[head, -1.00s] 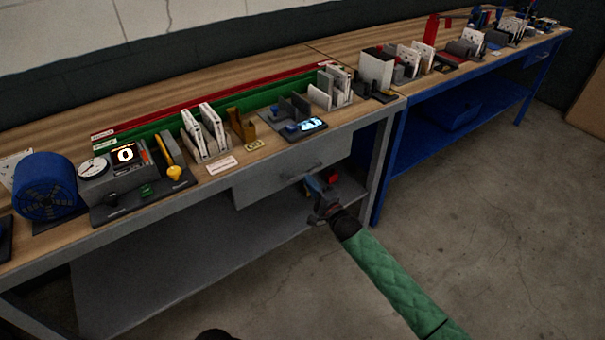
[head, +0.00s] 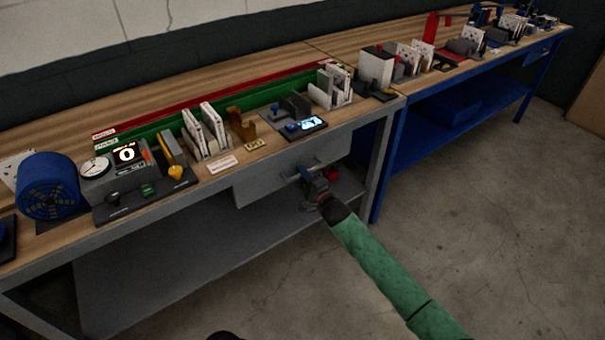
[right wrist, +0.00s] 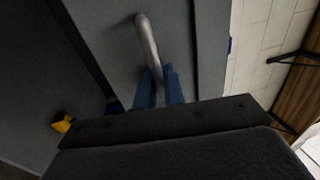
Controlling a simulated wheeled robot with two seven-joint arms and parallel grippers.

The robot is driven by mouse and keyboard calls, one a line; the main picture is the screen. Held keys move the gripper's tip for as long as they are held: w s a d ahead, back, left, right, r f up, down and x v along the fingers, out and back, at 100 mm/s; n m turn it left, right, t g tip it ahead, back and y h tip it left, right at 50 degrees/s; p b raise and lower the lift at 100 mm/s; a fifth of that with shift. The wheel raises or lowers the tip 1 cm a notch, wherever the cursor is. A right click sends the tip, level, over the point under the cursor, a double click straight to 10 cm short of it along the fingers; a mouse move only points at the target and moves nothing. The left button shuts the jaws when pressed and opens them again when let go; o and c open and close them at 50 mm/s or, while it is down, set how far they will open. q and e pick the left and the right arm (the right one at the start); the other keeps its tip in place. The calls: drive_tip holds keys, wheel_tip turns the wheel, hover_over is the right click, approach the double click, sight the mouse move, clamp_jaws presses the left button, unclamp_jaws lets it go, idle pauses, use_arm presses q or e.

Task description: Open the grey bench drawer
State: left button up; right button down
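The grey bench drawer (head: 262,182) sits under the front edge of the near workbench, and its front looks closed. Its metal bar handle (right wrist: 149,45) runs down the drawer front in the right wrist view. My right gripper (head: 304,173) is at the handle in the head view. In the right wrist view its two blue fingers (right wrist: 160,86) stand close on either side of the handle's lower end and appear shut on it. The fingertips' exact contact is partly hidden. My left gripper is not in view.
The grey bench's top (head: 75,147) carries a blue fan (head: 48,187), a gauge unit and several white filters. A grey lower shelf (head: 170,270) lies under the drawer. A blue bench (head: 450,125) stands to the right. The floor (head: 490,240) in front is clear.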

drive_tip(key=shift+s+d, duration=0.1)
